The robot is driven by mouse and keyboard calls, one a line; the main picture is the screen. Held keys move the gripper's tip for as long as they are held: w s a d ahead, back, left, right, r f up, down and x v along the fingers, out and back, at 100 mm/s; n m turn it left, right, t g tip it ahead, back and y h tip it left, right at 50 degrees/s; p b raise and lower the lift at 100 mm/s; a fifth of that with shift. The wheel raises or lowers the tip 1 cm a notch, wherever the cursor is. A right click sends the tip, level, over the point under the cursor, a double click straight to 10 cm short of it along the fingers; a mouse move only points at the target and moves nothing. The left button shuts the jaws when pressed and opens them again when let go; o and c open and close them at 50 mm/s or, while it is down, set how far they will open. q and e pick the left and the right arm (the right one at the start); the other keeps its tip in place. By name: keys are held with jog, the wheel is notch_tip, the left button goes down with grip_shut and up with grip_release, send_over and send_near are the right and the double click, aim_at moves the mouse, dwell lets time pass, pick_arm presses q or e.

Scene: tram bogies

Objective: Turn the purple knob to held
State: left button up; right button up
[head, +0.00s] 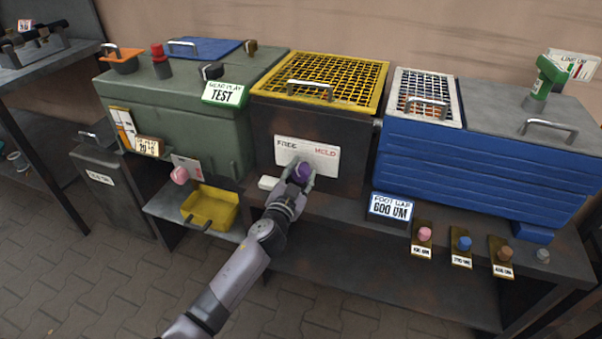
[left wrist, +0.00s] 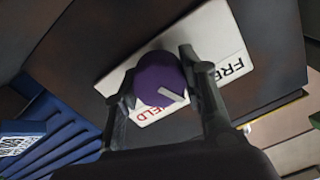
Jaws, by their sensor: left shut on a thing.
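The purple knob (head: 302,171) is on a white plate (head: 322,155) on the front of the dark box. The plate reads FREE at its left and HELD at its right in the head view. My left gripper (head: 297,178) is shut on the knob, one finger on each side. In the left wrist view the knob (left wrist: 158,76) is between the fingers, and part of HELD is hidden behind a finger. A white mark on the knob points toward the plate's lettered edge, between the two words. My right gripper is not in view.
The dark box has a yellow mesh lid (head: 322,78). A green box (head: 195,125) stands left and a blue box (head: 475,160) right. A pink knob (head: 179,175) and a yellow tray (head: 210,207) are left of my arm. Several small knobs stand along the bench's front right.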

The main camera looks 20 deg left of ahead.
pick_arm(q)
jog(key=m, duration=0.3)
jog(key=shift+m, duration=0.4)
jog(key=m, duration=0.4)
jog(key=shift+d+f, duration=0.1)
jog(key=m, duration=0.2)
jog(key=shift+m, duration=0.3)
jog(key=shift+f+m, duration=0.1)
jog(key=shift+m, duration=0.8)
jog(key=o, duration=1.2)
jog(key=shift+s, duration=0.1)
